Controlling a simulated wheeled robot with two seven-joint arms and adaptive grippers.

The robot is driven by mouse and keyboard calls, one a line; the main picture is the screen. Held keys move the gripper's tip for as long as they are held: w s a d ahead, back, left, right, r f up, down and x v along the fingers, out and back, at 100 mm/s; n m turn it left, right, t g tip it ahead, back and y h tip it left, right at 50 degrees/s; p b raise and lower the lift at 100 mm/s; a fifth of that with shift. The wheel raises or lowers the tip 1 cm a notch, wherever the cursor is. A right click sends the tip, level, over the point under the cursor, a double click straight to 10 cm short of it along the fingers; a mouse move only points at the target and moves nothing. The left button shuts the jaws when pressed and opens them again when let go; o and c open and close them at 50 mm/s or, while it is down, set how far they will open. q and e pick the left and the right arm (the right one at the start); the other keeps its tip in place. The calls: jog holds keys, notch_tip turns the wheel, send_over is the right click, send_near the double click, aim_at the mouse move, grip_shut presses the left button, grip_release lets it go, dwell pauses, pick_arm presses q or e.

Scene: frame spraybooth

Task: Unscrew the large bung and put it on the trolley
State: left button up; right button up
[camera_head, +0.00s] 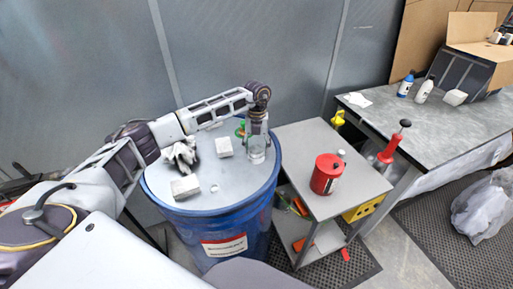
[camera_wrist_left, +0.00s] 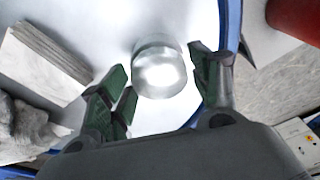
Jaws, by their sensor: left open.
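A blue drum (camera_head: 205,240) with a pale grey top stands in front of me. A clear or shiny round cylinder (camera_head: 257,155) stands at the right of its top; in the wrist view the cylinder (camera_wrist_left: 159,68) lies between my fingertips. I cannot tell whether it is the large bung. A small round fitting (camera_head: 214,188) shows near the drum's front edge. My left gripper (camera_head: 257,135) points down over the cylinder; the left wrist view shows its fingers (camera_wrist_left: 163,80) open, one on each side, with no clear grip. The grey trolley (camera_head: 300,148) stands right of the drum.
A bench (camera_head: 440,118) with bottles stands further right.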

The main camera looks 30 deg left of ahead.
pick_arm(q)
jog(key=shift+m+y+b, duration=0.4)
jog(key=shift+m+b, duration=0.2)
jog(key=shift+m, duration=1.4)
jog(key=shift+c, duration=0.2)
jog(key=c, duration=0.6)
jog(key=n+p, duration=0.1)
jog(key=n, duration=0.2)
jog(key=shift+h+p, duration=0.3)
jog(key=shift+p, duration=0.1)
jog(key=shift+n, duration=0.7)
